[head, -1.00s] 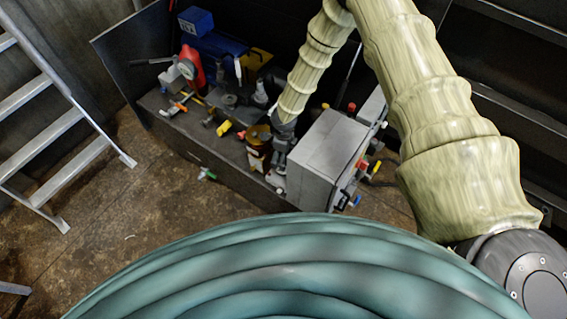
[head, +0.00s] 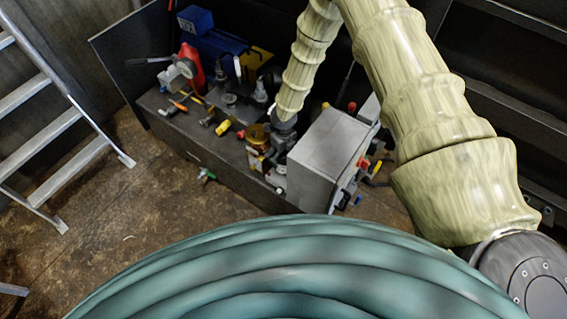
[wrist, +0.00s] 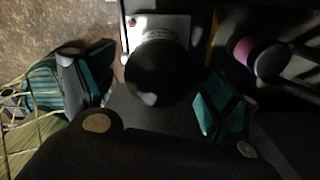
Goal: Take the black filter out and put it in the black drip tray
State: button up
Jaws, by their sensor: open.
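In the wrist view, a round black thing (wrist: 158,72), which looks like the black filter, is seen end-on below a pale metal head (wrist: 160,27). My gripper (wrist: 152,92) is open, with one teal-padded finger on each side of the black thing. Gaps show between it and both fingers, and nothing is held. In the head view my gripper (head: 281,143) is low over the bench, between a brass-coloured cylinder and a grey box. The filter cannot be made out there. I cannot pick out the black drip tray for certain in either view.
The grey box (head: 325,155) stands close right of my gripper, and the brass cylinder (head: 257,138) close left. The dark bench (head: 215,155) holds several tools, a red container (head: 192,65) and a blue box (head: 195,20). A ladder (head: 50,130) stands at left.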

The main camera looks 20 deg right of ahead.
jog(key=m, duration=0.4)
jog(key=shift+b, duration=0.4)
jog(key=m, duration=0.2)
jog(key=shift+m+b, duration=0.3)
jog(key=shift+m, duration=0.1)
jog(key=m, duration=0.4)
jog(key=shift+m+b, duration=0.4)
jog(key=m, duration=0.3)
jog(key=c, duration=1.1)
jog(key=n, duration=0.3)
jog(key=shift+n, duration=1.1)
